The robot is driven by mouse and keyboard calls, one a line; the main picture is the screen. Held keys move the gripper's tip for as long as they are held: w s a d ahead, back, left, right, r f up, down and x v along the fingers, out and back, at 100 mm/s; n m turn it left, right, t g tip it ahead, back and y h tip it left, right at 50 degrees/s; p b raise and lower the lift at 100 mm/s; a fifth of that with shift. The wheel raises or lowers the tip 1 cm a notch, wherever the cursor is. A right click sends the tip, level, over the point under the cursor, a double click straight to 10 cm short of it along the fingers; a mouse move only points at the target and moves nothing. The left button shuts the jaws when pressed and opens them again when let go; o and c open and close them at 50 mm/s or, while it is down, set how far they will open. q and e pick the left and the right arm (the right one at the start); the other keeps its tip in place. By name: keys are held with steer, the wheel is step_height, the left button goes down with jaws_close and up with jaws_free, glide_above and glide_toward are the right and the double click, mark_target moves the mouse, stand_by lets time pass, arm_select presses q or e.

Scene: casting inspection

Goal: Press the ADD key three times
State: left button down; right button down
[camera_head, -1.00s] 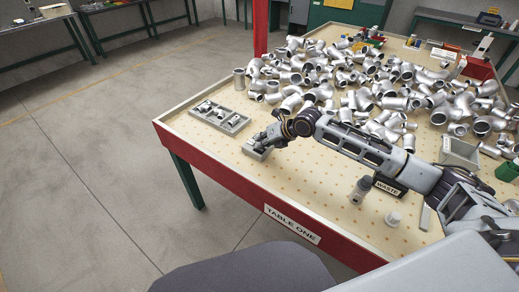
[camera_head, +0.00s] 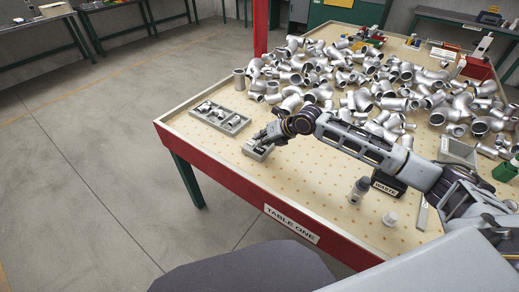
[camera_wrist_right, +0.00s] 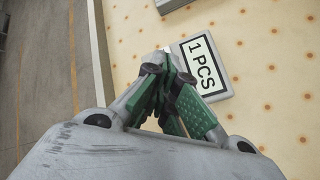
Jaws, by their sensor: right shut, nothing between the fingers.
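A small grey counter box (camera_head: 250,153) lies near the table's left front edge. Its white display (camera_wrist_right: 204,65) reads "1 PCS" in the right wrist view. My right gripper (camera_head: 265,140) is above the box, with its fingers shut and empty. In the wrist view the closed green-padded fingers (camera_wrist_right: 168,75) cover the area beside the display. The ADD key cannot be made out; the fingers may hide it. Whether the fingertips touch the box cannot be told. My left gripper is not in view.
A grey compartment tray (camera_head: 238,126) with a few castings stands just behind the box. A large heap of metal pipe fittings (camera_head: 365,85) fills the table's back.

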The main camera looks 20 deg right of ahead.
mark_target(261, 148)
steer(key=shift+r+p, duration=2.05)
steer(key=shift+r, duration=0.5)
steer(key=shift+f, duration=0.1)
stand_by(0.5)
